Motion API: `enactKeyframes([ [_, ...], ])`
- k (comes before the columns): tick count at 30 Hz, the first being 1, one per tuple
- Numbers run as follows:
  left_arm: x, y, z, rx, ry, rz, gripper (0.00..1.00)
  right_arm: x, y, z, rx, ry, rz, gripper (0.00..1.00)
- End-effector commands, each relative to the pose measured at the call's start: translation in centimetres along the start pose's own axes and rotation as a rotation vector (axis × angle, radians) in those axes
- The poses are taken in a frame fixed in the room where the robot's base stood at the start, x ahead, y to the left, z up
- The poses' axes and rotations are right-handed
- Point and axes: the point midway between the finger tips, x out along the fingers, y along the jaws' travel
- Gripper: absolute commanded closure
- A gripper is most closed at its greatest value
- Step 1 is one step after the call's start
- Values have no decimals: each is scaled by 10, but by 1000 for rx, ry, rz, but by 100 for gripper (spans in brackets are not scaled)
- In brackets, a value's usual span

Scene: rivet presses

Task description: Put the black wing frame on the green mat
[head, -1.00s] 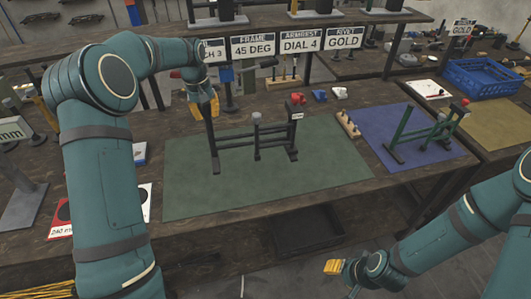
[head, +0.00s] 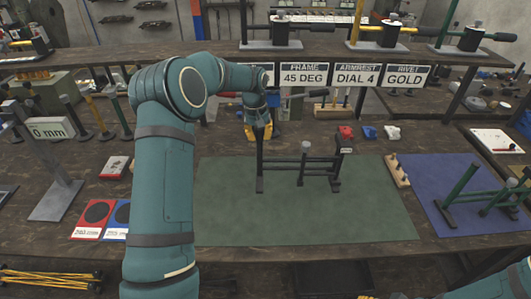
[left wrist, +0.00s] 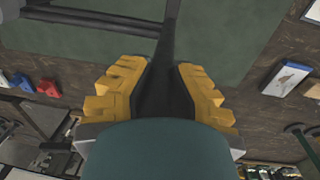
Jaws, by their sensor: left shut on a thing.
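The black wing frame (head: 318,165) stands upright on the green mat (head: 300,219), its feet appearing to rest on the mat's back half. My left gripper (head: 259,131) is at the top of the frame's left post. In the left wrist view, the yellow fingers of my left gripper (left wrist: 165,88) are closed on both sides of the dark post (left wrist: 168,45), with the mat (left wrist: 225,30) beyond it. The far part of the frame is cut off there. My right gripper is not in view; only a bit of my right arm shows at the lower right.
A blue mat (head: 470,205) with a green frame (head: 463,190) lies to the right. A wooden peg block (head: 397,171) stands between the mats. Red, blue and white small parts lie behind. Signs (head: 302,77) hang from the shelf. The mat's front is clear.

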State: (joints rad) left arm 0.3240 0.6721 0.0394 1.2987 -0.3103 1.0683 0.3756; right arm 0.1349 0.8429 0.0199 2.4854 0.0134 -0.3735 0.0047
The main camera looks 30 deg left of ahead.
Motion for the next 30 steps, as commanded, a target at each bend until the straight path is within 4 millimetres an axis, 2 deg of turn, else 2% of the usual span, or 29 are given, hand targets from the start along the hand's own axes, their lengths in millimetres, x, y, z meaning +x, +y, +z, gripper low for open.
enactKeyframes([
  [5, 12, 0, 0, 0, 2, 4, 100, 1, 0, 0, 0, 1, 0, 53],
  [12, 47, -3, 0, 0, 1, 4, 100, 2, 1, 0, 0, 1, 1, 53],
  [20, 52, -3, -1, 1, 4, 5, 100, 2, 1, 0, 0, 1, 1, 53],
  [21, 54, -4, 0, 1, 1, 2, 72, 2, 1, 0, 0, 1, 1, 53],
  [22, 54, -4, 0, 1, 1, 2, 62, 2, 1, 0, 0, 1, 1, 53],
  [23, 54, -4, 0, 1, 1, 2, 58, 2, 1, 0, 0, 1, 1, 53],
  [30, 54, -4, 0, 0, 1, 2, 58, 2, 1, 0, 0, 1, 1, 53],
])
